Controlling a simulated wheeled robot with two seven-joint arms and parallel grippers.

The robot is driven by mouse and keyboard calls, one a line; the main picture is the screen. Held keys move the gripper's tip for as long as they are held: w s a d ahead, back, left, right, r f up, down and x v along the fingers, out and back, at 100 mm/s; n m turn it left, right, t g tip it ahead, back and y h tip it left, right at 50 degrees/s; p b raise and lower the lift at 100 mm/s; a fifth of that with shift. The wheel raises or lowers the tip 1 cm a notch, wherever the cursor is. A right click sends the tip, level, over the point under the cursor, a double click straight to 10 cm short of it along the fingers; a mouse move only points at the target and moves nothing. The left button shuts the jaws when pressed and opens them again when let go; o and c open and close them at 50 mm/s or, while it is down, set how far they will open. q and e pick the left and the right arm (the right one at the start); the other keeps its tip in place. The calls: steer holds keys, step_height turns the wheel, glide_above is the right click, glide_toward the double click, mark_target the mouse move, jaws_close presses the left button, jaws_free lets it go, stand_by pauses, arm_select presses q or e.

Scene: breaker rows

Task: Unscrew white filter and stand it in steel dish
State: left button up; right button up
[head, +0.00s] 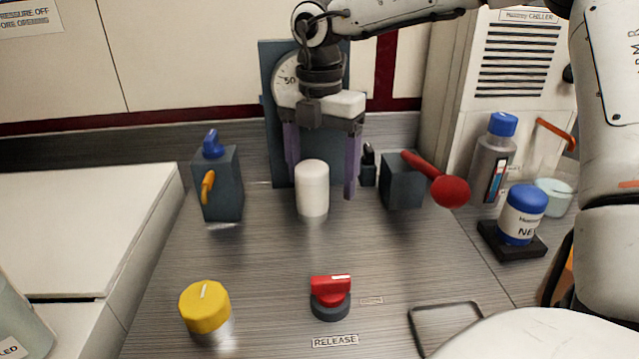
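The white filter (312,192) is an upright white cylinder with a rounded top, on the brushed metal panel near the middle. My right gripper (321,190) points down from above with its two purple fingers apart. The fingers are to the left and right of the filter, with visible gaps, so it is open and not holding it. A flat rectangular dish or frame with a dark rim (411,322) lies at the lower right, its near part hidden. I cannot tell for sure that it is the steel dish. My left gripper is not in view.
A grey block with an orange lever (228,190) stands left, a block with a red-ball lever (403,185) right. A yellow knob (205,308) and red switch (330,295) are in front. A gauge (286,85) stands behind; bottles (522,213) stand right.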

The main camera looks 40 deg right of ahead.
steer(key=n, duration=0.1)
steer(key=n+b, duration=0.1)
steer(key=w+n+b, duration=0.1)
steer(key=n, duration=0.1)
steer(key=shift+w+a, duration=0.1)
steer(key=shift+a, duration=0.15)
steer(key=m+b, duration=0.1)
steer(key=m, duration=0.2)
steer(key=shift+r, duration=0.15)
steer(key=shift+w+a+m, duration=0.1)
steer(key=shift+w+m, duration=0.15)
steer(key=shift+m, duration=0.85)
steer(key=m, duration=0.1)
steer(key=w+m, duration=0.1)
steer(key=m, duration=0.1)
steer(key=shift+a+f, duration=0.1)
steer(key=shift+f, duration=0.2)
steer(key=m, duration=0.3)
steer(key=shift+s, duration=0.25)
steer(key=m, duration=0.3)
steer(key=shift+s+m+b, duration=0.15)
steer(key=shift+m+b, duration=0.2)
steer(key=shift+m, duration=0.05)
